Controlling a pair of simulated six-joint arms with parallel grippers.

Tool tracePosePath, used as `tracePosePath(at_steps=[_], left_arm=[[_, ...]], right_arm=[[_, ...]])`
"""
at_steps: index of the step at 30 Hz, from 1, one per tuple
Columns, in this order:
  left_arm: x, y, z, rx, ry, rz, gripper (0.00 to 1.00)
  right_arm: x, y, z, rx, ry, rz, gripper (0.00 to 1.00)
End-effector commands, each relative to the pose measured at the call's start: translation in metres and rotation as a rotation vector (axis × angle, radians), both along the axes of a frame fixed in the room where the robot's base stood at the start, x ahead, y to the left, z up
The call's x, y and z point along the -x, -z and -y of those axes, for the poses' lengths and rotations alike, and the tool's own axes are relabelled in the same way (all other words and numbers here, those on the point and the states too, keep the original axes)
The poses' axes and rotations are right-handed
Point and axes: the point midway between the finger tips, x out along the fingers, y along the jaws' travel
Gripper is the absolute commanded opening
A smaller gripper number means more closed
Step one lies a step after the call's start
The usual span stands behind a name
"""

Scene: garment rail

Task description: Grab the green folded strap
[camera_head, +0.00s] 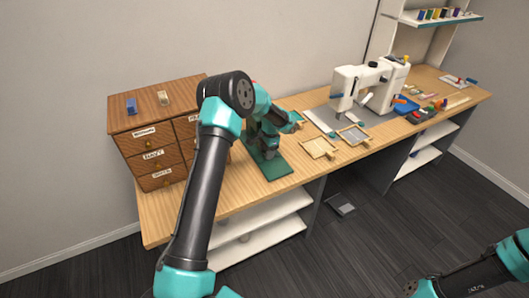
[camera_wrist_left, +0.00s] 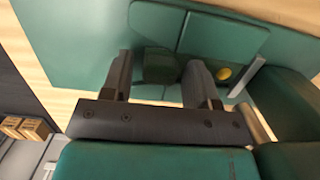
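A small dark green block (camera_wrist_left: 161,62), which looks like the green folded strap, sits on the green mat (camera_wrist_left: 70,45) in the left wrist view. My left gripper (camera_wrist_left: 160,68) is open, with one finger on each side of this block. A gap shows between the left finger and the block; contact on the right side cannot be told. In the head view my left gripper (camera_head: 268,146) is low over the green mat (camera_head: 275,172), and my arm hides the strap. My right gripper is out of the picture; only a part of that arm shows at the lower right.
A wooden drawer cabinet (camera_head: 150,130) stands left of my left arm. Wooden-framed trays (camera_head: 318,148) lie right of the mat, and a white sewing machine (camera_head: 368,84) stands beyond. A yellow round piece (camera_wrist_left: 224,73) and a metal strip (camera_wrist_left: 246,76) lie close to the right finger.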

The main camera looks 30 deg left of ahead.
Motion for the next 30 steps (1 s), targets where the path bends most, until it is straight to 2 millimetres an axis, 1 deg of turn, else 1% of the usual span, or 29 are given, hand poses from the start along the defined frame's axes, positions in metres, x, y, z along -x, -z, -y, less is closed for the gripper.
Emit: tracePosePath(at_steps=[1,2,14,23,26,30], left_arm=[[0.000,0.000,0.000,0.000,0.000,0.000,0.50],[0.000,0.000,0.000,0.000,0.000,0.000,0.47],[0.000,0.000,0.000,0.000,0.000,0.000,0.08],[0.000,-0.003,0.000,0.000,0.000,0.001,0.08],[-0.001,-0.010,0.000,-0.001,-0.001,0.003,0.08],[-0.001,-0.024,0.000,-0.001,0.000,0.002,0.08]], right_arm=[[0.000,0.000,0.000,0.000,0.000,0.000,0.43],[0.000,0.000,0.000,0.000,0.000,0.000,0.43],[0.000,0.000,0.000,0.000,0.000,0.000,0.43],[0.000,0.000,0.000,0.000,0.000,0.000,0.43],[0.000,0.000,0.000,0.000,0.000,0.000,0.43],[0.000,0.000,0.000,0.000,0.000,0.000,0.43]])
